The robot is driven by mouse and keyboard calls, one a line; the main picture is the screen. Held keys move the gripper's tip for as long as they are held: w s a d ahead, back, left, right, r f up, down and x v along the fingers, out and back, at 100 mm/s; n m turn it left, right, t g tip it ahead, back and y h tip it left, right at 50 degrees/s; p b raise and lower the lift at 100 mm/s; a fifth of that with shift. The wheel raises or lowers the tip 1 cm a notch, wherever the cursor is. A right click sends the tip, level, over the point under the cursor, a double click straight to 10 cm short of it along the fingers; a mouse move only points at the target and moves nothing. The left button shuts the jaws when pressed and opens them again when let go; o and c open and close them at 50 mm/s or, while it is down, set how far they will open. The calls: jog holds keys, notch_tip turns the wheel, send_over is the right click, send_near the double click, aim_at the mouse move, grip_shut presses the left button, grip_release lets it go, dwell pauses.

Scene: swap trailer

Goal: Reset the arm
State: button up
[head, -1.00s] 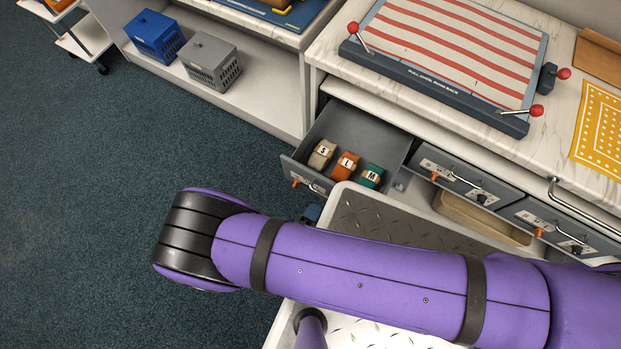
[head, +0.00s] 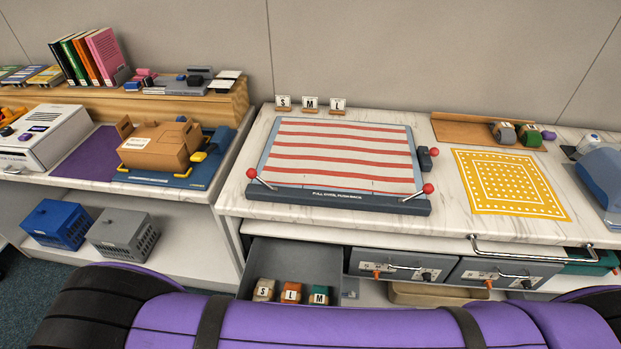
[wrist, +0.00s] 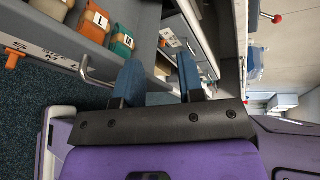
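My purple arm crosses the bottom of the head view. My gripper (wrist: 160,82) shows in the wrist view as two blue fingers set apart, with nothing between them. It is near the open drawer (wrist: 45,55) and its metal handle (wrist: 90,72); whether it touches anything is unclear. The gripper is hidden in the head view.
Two shut drawers (head: 404,265) (head: 503,273) are right of the open one. The counter holds a red-striped board (head: 340,165) with red-knobbed levers and a yellow mat (head: 510,184). A blue crate (head: 57,224) and a grey crate (head: 124,236) sit on the lower left shelf.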

jog(key=w+d+r+m+g+h, duration=0.25)
jog(key=w+r+m, duration=0.4)
jog(key=r, duration=0.35)
jog(key=w+d+r+m+g+h, duration=0.15)
jog(key=w+r+m+g, duration=0.4)
jog(key=r, duration=0.55)
jog(key=w+d+r+m+g+y, duration=0.1)
jog(key=w+d+r+m+g, duration=0.1)
jog(key=w+d+r+m, duration=0.35)
jog(key=w+d+r+m+g+y, duration=0.1)
jog(key=w+d+r+m+y, duration=0.1)
jog(key=d+r+m, duration=0.6)
jog(key=s+d+r+m+g+y, duration=0.1)
jog(key=s+d+r+m+y, duration=0.1)
jog(key=d+r+m, duration=0.45)
jog(key=s+d+r+m+y, duration=0.2)
jog(key=s+d+r+m, duration=0.1)
jog(key=d+r, duration=0.7)
jog(key=s+d+r+m+t+y, duration=0.3)
jog(key=s+d+r+m, duration=0.3)
jog(key=s+d+m, duration=0.2)
jog(key=s+m+t, duration=0.1)
jog(key=s+m, duration=0.1)
jog(key=s, duration=0.1)
jog(key=shift+d+m, duration=0.3)
jog(key=shift+d, duration=0.05)
